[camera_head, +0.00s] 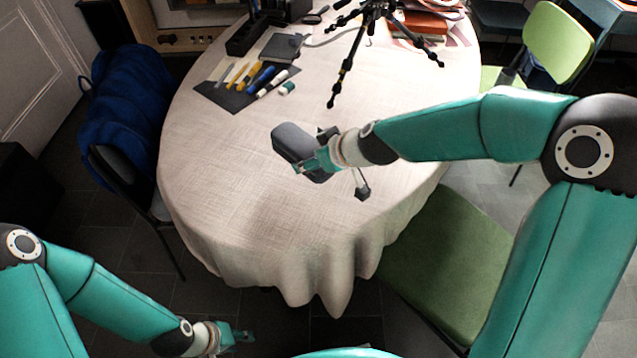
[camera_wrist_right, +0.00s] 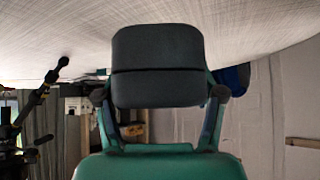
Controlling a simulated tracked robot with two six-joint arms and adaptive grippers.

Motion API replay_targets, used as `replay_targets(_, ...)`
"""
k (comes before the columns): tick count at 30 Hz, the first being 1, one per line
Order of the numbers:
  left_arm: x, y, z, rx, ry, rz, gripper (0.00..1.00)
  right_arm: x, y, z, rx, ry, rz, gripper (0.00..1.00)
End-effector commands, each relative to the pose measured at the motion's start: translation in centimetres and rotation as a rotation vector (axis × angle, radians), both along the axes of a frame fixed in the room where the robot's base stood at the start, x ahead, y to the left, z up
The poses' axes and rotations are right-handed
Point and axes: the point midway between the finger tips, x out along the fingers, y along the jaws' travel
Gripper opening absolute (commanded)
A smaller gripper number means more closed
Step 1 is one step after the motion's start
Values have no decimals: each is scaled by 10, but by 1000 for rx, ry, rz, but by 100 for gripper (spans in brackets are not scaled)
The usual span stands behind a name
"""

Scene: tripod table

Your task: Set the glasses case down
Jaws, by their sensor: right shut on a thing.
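The dark grey glasses case (camera_head: 292,143) is in my right gripper (camera_head: 310,165), over the near middle of the table. In the right wrist view the case (camera_wrist_right: 158,65) sits between the two fingers of the right gripper (camera_wrist_right: 160,100), with a dark seam across it. I cannot tell whether the case touches the tablecloth. My left gripper (camera_head: 238,338) is low at the bottom of the head view, off the table and away from the case; its finger opening is too small to tell.
The oval table (camera_head: 225,185) has a pale cloth, bare around the case. A dark mat (camera_head: 222,97) with several pens and markers lies further back left. A black tripod (camera_head: 350,62) stands at the back. A green chair (camera_head: 440,265) is at right, a blue-draped chair (camera_head: 125,100) at left.

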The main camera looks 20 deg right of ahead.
Motion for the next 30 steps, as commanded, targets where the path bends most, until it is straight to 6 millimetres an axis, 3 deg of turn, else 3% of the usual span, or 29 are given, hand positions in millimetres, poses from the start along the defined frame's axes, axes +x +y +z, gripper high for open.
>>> replay_targets(7,0,0,-16,0,-1,0,40,0,0,-17,0,-1,-1,1)
replay_targets(15,0,0,-48,0,0,0,40,0,-1,-51,0,-1,-1,1)
replay_targets(24,0,0,-48,0,-1,0,40,0,-1,-52,-1,0,-1,1)
replay_targets(25,0,0,-48,0,-1,0,40,-1,-1,-53,-1,2,0,71)
replay_targets(29,0,0,-48,0,-1,0,40,-1,-1,-53,0,2,-1,93)
replay_targets(30,0,0,-48,0,-1,0,40,-1,-1,-52,-1,1,-1,94)
